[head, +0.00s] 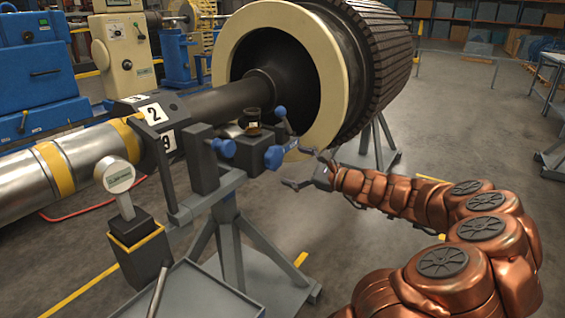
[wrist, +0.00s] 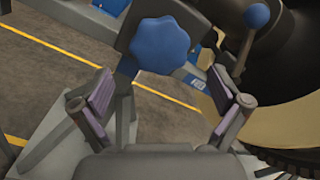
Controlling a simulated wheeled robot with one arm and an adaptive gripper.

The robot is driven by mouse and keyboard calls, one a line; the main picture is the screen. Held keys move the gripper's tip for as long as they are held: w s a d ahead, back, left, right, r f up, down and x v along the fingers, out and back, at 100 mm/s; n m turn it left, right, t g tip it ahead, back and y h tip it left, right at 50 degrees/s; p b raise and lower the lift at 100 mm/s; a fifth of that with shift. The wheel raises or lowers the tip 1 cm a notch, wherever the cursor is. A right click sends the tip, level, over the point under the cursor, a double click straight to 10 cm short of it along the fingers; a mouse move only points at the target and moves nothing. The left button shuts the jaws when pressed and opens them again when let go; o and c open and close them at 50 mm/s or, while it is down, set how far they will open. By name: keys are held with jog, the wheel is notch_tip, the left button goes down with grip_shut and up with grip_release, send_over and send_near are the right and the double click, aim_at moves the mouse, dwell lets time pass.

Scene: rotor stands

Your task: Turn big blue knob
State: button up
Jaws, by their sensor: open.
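The big blue knob (head: 274,157) has a lobed edge and sits on the side of a dark block on the stand that faces my arm. In the wrist view the knob (wrist: 160,46) fills the upper middle, seen face on. My gripper (head: 299,168) is open and just right of the knob in the head view. In the wrist view its two purple-padded fingers (wrist: 160,80) stand wide apart, one to each side below the knob. Nothing is between the pads, and I see no contact with the knob. Another blue knob (head: 224,148) sits further left on the stand.
A blue ball-ended lever (head: 280,112) rises close beside the knob; its ball (wrist: 257,16) shows right of it. The large rotor (head: 375,60) with its cream ring is behind. A grey stand (head: 230,240) carries the fixture. Floor to the right is open.

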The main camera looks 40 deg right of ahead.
jog(key=shift+v, duration=2.85)
